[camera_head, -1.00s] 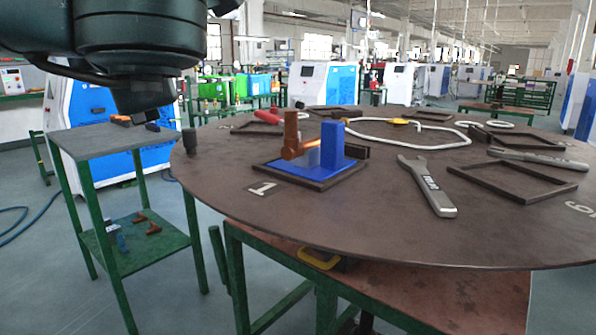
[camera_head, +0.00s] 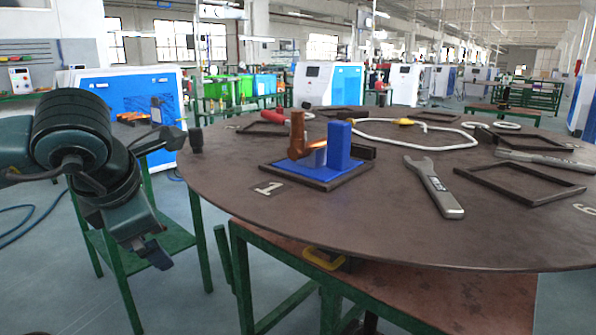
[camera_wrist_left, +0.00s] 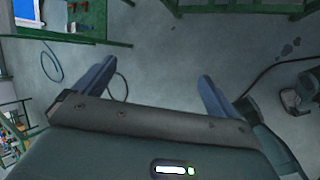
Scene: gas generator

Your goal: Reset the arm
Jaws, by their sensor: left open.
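My left arm comes in at the left of the head view, bent downward beside the round table. Its gripper (camera_head: 156,256) hangs low over the small side stand, apart from the round table. In the left wrist view the two grey-blue fingers (camera_wrist_left: 152,87) are spread wide with nothing between them, above the grey floor. My right gripper is in neither view. On the round table (camera_head: 370,225) a copper-coloured fitting (camera_head: 297,135) and a blue upright block (camera_head: 339,146) stand on a blue plate in a dark frame, by the number 1.
A wrench (camera_head: 436,188), a white tube loop (camera_head: 380,137) and several dark frames lie on the round table. The green side stand (camera_head: 180,237) is close behind my left arm. The left wrist view shows open floor and a dark hose (camera_wrist_left: 265,72).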

